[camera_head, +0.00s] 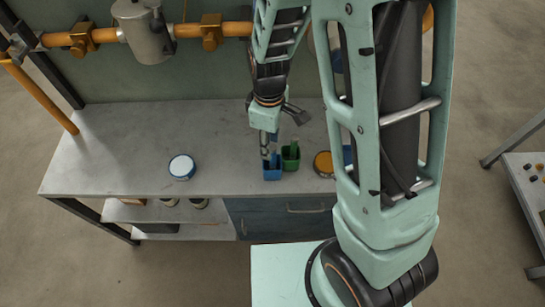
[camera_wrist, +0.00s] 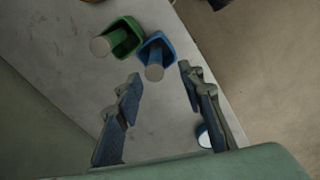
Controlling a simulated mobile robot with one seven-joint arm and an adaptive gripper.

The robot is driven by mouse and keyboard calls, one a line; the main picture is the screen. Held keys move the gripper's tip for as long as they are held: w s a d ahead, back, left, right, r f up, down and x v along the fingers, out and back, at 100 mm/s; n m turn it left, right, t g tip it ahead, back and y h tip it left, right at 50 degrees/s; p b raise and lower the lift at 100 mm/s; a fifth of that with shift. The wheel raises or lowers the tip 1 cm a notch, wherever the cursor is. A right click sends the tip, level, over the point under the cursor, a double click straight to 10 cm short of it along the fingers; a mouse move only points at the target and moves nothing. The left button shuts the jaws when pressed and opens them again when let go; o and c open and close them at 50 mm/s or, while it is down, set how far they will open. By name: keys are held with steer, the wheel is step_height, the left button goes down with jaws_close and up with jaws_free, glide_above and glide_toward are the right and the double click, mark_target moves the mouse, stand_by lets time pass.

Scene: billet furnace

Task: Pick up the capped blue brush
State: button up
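A blue cup (camera_head: 272,174) stands on the grey workbench, and it also shows in the wrist view (camera_wrist: 166,40). A brush with a pale grey round end (camera_wrist: 154,73) sticks up out of it; its lower part is hidden in the cup. A green cup (camera_head: 291,163) stands close beside it and holds another pale-ended item (camera_wrist: 101,46). My gripper (camera_head: 269,151) points down just above the blue cup. In the wrist view my gripper (camera_wrist: 159,72) is open, with one finger on each side of the brush end and a visible gap to each.
A round container with a white top and blue rim (camera_head: 182,167) stands left on the workbench (camera_head: 110,150). An orange-topped round one (camera_head: 324,164) stands to the right, partly behind my arm. Orange pipes (camera_head: 237,29) and a grey cylinder (camera_head: 146,32) are at the back. The bench's left half is mostly clear.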

mark_target(273, 160)
steer(key=shift+w+d+f, duration=0.1)
steer(key=shift+d+f, duration=0.1)
steer(key=shift+f, duration=1.15)
steer(key=shift+w+d+f, duration=0.1)
steer(key=shift+d+f, duration=0.1)
steer(key=shift+f, duration=1.1)
steer(key=shift+c, duration=0.7)
jaws_close()
